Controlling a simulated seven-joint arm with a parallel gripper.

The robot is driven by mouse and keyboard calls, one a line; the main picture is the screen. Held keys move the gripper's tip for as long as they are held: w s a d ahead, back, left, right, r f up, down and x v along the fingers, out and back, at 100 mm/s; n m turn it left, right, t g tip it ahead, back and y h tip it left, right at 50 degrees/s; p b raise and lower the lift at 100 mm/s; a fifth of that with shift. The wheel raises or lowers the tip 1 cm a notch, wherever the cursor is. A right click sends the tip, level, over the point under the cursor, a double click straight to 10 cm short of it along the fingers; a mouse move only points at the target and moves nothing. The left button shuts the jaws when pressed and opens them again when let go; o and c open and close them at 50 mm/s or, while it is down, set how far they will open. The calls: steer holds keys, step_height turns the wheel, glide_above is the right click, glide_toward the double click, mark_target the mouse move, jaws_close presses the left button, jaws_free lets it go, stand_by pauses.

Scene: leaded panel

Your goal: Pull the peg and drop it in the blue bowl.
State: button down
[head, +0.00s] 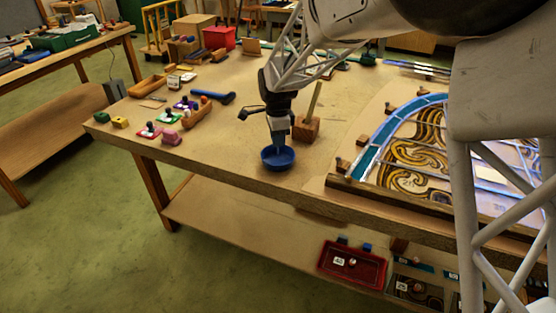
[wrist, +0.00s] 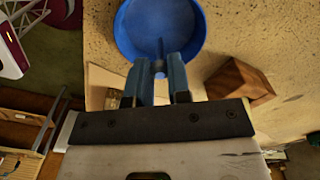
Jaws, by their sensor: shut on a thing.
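My gripper (wrist: 161,66) is shut on a small grey peg (wrist: 159,68), whose thin dark end points toward the bowl in the wrist view. The blue bowl (wrist: 150,10) lies just beyond the fingertips there. In the head view my gripper (head: 278,146) points down over the blue bowl (head: 278,165), near the table's front edge. The fingertips appear at or just above its rim; the exact height is hard to tell. The peg is not distinguishable in the head view.
A wooden block (head: 306,129) stands close to the right of the bowl, with a pale stick (head: 315,98) rising at it. It shows in the wrist view (wrist: 238,82). The leaded panel (head: 420,140) lies farther right.

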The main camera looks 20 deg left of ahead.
steer(key=shift+f, duration=1.45)
stand_by(1.4)
steer(key=c, duration=1)
jaws_free()
steer(key=shift+r, duration=0.1)
steer(key=shift+r, duration=3.8)
steer(key=shift+d, duration=0.1)
